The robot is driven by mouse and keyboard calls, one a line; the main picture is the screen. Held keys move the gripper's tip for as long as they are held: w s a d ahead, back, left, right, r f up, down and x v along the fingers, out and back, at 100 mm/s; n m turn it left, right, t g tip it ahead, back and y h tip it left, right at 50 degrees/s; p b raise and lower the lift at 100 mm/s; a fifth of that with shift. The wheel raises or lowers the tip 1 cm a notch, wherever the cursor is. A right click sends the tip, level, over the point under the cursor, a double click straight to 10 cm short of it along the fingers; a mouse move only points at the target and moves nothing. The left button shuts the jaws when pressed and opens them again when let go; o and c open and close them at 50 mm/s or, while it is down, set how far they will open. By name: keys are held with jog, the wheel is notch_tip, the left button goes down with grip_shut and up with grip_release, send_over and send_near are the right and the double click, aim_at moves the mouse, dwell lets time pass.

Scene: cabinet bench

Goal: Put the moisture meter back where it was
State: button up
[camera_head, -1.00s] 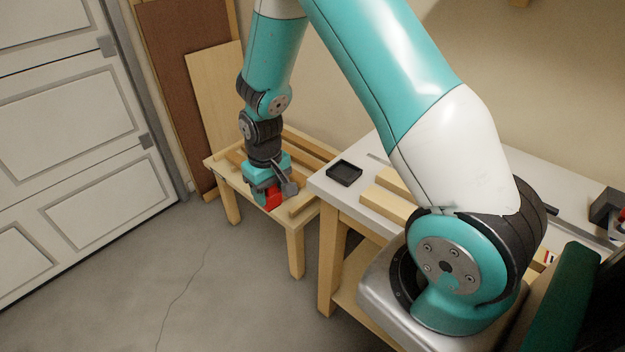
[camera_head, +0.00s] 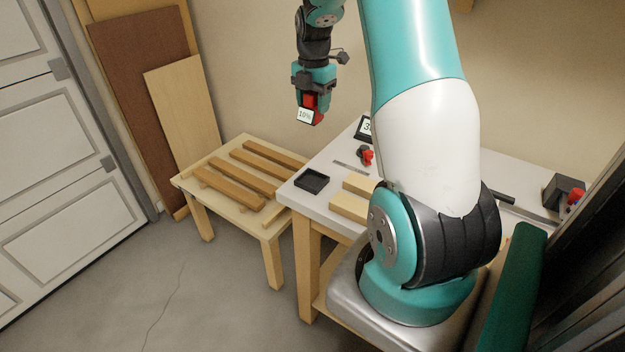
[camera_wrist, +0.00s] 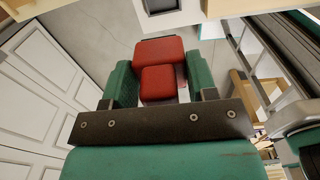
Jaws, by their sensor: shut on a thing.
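The moisture meter (camera_head: 309,114) is red with a white display that reads 10%. My gripper (camera_head: 310,95) is shut on it and holds it in the air, above and behind the bench's left end in the head view. In the wrist view the red meter (camera_wrist: 159,50) sits between the green fingers of my gripper (camera_wrist: 157,78). A shallow, empty black tray (camera_head: 311,181) lies on the left front corner of the grey-white bench top (camera_head: 322,208). Part of a dark-rimmed tray (camera_wrist: 160,6) shows at the top of the wrist view.
A low wooden table (camera_head: 188,179) with several wooden slats (camera_head: 240,170) stands left of the bench. Pale wood blocks (camera_head: 350,203) lie right of the tray. A dark-framed display (camera_head: 363,128) and a red-and-black clamp-like item (camera_head: 366,156) are further back. My arm hides the bench's middle.

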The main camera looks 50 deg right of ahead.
jog(key=shift+s+d+f, duration=0.1)
jog(key=shift+d+f, duration=0.05)
jog(key=shift+f, duration=0.15)
notch_tip(320, 180, down, 19)
jog(key=p, duration=0.5)
jog(key=shift+f, duration=0.2)
jog(key=o, duration=1)
